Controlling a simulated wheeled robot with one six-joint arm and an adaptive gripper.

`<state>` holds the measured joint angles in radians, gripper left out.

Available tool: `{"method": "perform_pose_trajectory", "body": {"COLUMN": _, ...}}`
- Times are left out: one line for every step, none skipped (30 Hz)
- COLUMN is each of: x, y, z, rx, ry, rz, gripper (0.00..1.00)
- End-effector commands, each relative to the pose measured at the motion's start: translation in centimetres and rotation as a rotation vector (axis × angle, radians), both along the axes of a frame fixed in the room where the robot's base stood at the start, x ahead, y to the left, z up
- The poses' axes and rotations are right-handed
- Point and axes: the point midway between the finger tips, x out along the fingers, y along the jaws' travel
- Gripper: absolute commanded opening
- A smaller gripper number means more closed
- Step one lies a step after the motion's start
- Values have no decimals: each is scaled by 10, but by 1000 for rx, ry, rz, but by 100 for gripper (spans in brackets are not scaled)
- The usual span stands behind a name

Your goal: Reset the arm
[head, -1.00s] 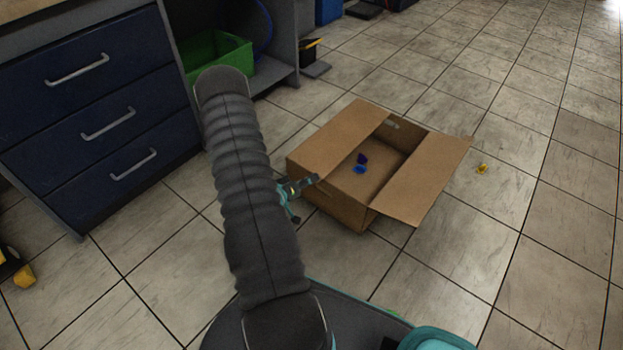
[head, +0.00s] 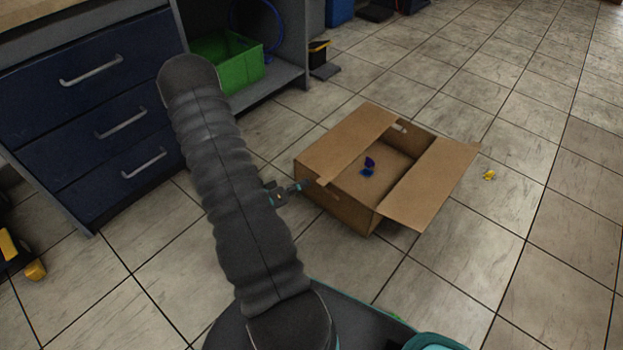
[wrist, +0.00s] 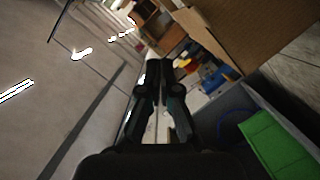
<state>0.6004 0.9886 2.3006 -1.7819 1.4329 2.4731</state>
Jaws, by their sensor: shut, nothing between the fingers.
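My gripper (head: 291,190) shows in the head view just left of the open cardboard box, partly hidden behind my grey-sleeved arm. In the wrist view my gripper (wrist: 167,72) points away from the camera with its fingers together and nothing between them. The cardboard box (head: 345,207) stands on the tiled floor with its flaps open. Two small items, one dark purple (head: 369,161) and one blue (head: 367,172), lie inside it. Whether the fingertips touch the box's left side I cannot tell.
A dark blue drawer cabinet (head: 95,100) stands at the left, with a green bin (head: 238,65) on the shelf beside it. A small yellow item (head: 489,175) lies on the floor right of the box. The tiled floor to the right is mostly clear.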

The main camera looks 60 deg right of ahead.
Motion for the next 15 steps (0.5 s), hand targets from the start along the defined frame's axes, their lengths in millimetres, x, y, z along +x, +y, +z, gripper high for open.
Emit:
{"method": "perform_pose_trajectory", "body": {"x": 2, "y": 6, "z": 2, "rx": 0, "ry": 0, "rz": 1, "gripper": 0}}
{"method": "perform_pose_trajectory", "body": {"x": 3, "y": 8, "z": 2, "rx": 0, "ry": 0, "rz": 3, "gripper": 0}}
{"method": "perform_pose_trajectory", "body": {"x": 3, "y": 11, "z": 3, "rx": 0, "ry": 0, "rz": 1, "gripper": 0}}
{"method": "perform_pose_trajectory", "body": {"x": 3, "y": 13, "z": 3, "rx": -1, "ry": 0, "rz": 1, "gripper": 0}}
{"method": "perform_pose_trajectory", "body": {"x": 3, "y": 15, "z": 4, "rx": 0, "ry": 0, "rz": 0, "gripper": 0}}
{"method": "perform_pose_trajectory", "body": {"x": 4, "y": 16, "z": 4, "rx": 0, "ry": 0, "rz": 0, "gripper": 0}}
{"method": "perform_pose_trajectory", "body": {"x": 4, "y": 17, "z": 4, "rx": 0, "ry": -1, "rz": 0, "gripper": 0}}
{"method": "perform_pose_trajectory", "body": {"x": 4, "y": 18, "z": 5, "rx": 0, "ry": -1, "rz": 0, "gripper": 0}}
{"method": "perform_pose_trajectory", "body": {"x": 4, "y": 18, "z": 5, "rx": 0, "ry": -1, "rz": 0, "gripper": 0}}
{"method": "perform_pose_trajectory", "body": {"x": 4, "y": 19, "z": 5, "rx": 0, "ry": -1, "rz": 0, "gripper": 0}}
{"method": "perform_pose_trajectory", "body": {"x": 4, "y": 19, "z": 5, "rx": 0, "ry": -1, "rz": 0, "gripper": 0}}
{"method": "perform_pose_trajectory", "body": {"x": 4, "y": 19, "z": 5, "rx": -1, "ry": -1, "rz": -1, "gripper": 0}}
{"method": "perform_pose_trajectory", "body": {"x": 4, "y": 19, "z": 5, "rx": -1, "ry": -1, "rz": -1, "gripper": 0}}
{"method": "perform_pose_trajectory", "body": {"x": 4, "y": 19, "z": 5, "rx": -1, "ry": -1, "rz": -1, "gripper": 0}}
{"method": "perform_pose_trajectory", "body": {"x": 4, "y": 19, "z": 5, "rx": 1, "ry": 2, "rz": 0, "gripper": 0}}
